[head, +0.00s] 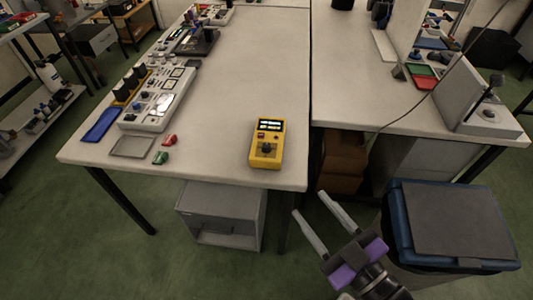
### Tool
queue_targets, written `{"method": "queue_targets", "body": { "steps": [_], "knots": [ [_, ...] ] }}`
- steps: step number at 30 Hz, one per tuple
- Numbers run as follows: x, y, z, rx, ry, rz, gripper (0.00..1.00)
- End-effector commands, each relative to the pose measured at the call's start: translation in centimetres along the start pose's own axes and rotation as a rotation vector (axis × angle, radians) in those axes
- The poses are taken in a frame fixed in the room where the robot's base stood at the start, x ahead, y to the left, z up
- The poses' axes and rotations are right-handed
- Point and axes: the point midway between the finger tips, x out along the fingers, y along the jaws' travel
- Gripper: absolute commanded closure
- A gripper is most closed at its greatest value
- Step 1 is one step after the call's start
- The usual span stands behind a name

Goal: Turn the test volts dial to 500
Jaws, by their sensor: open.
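A yellow handheld tester (258,155) lies on the white table near its front right edge. Its lit display (270,125) is at its far end. A dark dial (267,148) sits on its lower half; its pointer and markings are too small to read. My gripper (310,212) is open and empty, in front of the table edge and to the lower right of the tester. It is apart from the tester, with nothing between its two pale fingers.
The white table (225,85) is clear around the tester. A panel of parts (160,98), a blue tray (101,124) and red and green pieces stand at left. A blue bin with a dark lid (455,222) is right of my gripper. A grey cabinet (222,212) is under the table.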

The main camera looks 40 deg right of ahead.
Motion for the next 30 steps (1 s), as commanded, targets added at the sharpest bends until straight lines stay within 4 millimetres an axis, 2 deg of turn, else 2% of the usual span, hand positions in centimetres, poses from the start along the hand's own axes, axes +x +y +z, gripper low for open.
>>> {"method": "queue_targets", "body": {
  "steps": [1, 8, 14, 17, 21, 24, 27, 30],
  "knots": [
    [1.8, 0.8, 1.1, -0.096, 0.049, 0.042, 0.53],
    [8.3, 4.3, 2.5, -0.679, 0.201, 0.193, 0.53],
    [13.9, 7.1, 4.3, -1.321, 0.257, 0.293, 0.53],
    [16.9, 8.3, 6.1, -1.694, 0.257, 0.306, 0.53],
    [20.5, 9.2, 9.7, -2.211, 0.255, 0.239, 0.53],
    [21.9, 8.2, 12.8, -2.516, 0.297, 0.123, 0.53],
    [21.6, 6.3, 15.9, -2.717, 0.366, 0.01, 0.53],
    [21.5, 5.7, 16.4, -2.808, 0.409, -0.008, 0.53]
  ]
}}
